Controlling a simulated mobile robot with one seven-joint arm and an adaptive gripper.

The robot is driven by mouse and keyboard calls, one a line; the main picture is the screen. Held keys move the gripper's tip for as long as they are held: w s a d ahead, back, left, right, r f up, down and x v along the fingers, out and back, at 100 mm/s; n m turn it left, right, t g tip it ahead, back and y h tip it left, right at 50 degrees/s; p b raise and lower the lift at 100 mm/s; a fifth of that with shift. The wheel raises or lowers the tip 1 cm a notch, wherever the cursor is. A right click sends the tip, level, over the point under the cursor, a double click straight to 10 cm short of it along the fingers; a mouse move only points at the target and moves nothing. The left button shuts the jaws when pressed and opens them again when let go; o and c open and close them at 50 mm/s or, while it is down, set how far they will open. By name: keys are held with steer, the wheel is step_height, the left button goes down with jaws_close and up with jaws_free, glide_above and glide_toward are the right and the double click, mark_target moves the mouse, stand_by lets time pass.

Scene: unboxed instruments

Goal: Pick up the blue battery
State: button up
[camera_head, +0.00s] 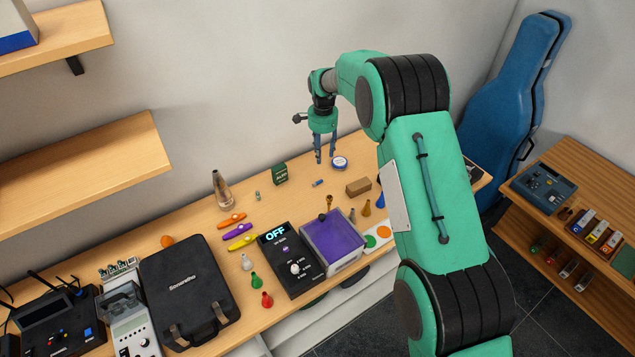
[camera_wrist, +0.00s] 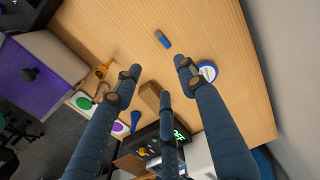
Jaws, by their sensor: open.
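The blue battery (camera_head: 317,183) is a small cylinder lying on its side on the wooden bench, left of the brown box. In the wrist view the blue battery (camera_wrist: 162,39) lies beyond the fingertips, near the top middle, with a duller end. My gripper (camera_head: 325,160) hangs above the back of the bench, pointing down, a little behind the battery in the picture. Its three dark fingers also show in the wrist view, where the gripper (camera_wrist: 158,76) is spread open and empty. The battery is fully visible and apart from the fingers.
A round blue-and-white tin (camera_head: 340,162) stands right of the battery. A brown box (camera_head: 358,187) and a dark green box (camera_head: 280,174) are nearby. A purple-lined container (camera_head: 333,240) and a black device with an OFF display (camera_head: 291,262) lie in front. Bare wood surrounds the battery.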

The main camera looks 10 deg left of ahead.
steer(key=shift+w+a+f, duration=0.1)
steer(key=shift+a+f, duration=0.3)
steer(key=shift+f, duration=0.2)
steer(key=shift+a+f, duration=0.35)
steer(key=shift+f, duration=0.25)
steer(key=shift+f, duration=0.1)
glide_above(318, 183)
steer(key=shift+f+p, duration=0.35)
steer(key=shift+f, duration=3.85)
steer(key=shift+f+p, duration=0.35)
steer(key=shift+f, duration=2.2)
steer(key=shift+c, duration=0.5)
steer(key=c, duration=0.9)
